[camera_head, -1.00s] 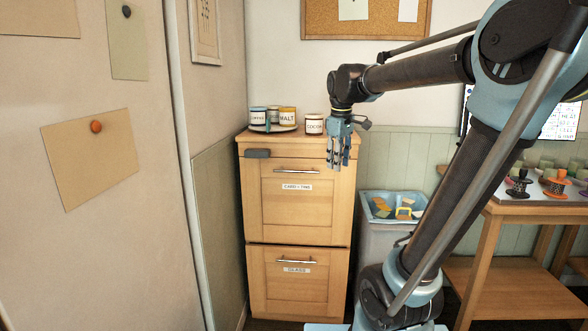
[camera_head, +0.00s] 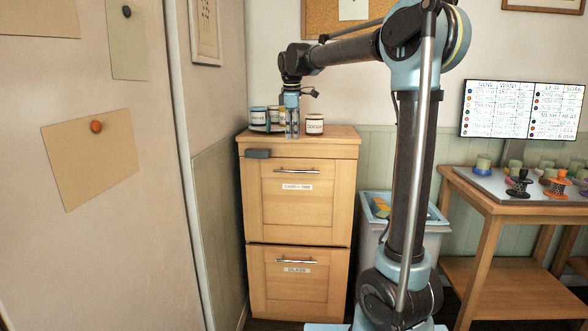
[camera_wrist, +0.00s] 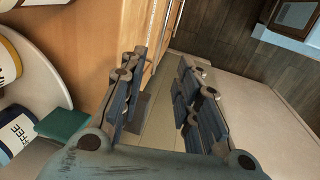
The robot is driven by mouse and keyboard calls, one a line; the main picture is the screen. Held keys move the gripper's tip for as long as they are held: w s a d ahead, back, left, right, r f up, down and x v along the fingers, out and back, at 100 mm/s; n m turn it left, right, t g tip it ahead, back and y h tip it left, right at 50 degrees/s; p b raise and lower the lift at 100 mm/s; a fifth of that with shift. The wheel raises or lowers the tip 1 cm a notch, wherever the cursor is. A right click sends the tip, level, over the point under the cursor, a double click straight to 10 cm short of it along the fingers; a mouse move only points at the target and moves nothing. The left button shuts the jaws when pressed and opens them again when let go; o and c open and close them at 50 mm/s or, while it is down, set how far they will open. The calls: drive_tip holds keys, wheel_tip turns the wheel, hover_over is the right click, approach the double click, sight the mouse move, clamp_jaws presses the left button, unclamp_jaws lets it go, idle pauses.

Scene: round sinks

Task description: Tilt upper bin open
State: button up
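The upper bin (camera_head: 300,210) is the top wooden front of a two-front cabinet, with a horizontal metal handle (camera_head: 297,170) and a label that seems to read "CARD + TINS". Its front stands upright, flush with the cabinet. My gripper (camera_head: 292,136) hangs fingers down above the cabinet top, in front of the jars and above the handle, apart from it. In the wrist view the fingers of my gripper (camera_wrist: 162,100) are spread with nothing between them.
Jars (camera_head: 258,116) stand on a round tray at the cabinet top's back; another jar (camera_head: 314,124) stands right. The lower bin (camera_head: 298,284) is shut. A blue-rimmed container (camera_head: 372,228) and table (camera_head: 478,196) stand right.

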sight(294, 171)
drive_tip(key=w+f, duration=0.1)
drive_tip(key=f, duration=0.4)
drive_tip(key=w+f, duration=0.1)
drive_tip(key=f, duration=0.4)
drive_tip(key=w+f, duration=0.1)
drive_tip(key=f, duration=0.4)
clamp_jaws()
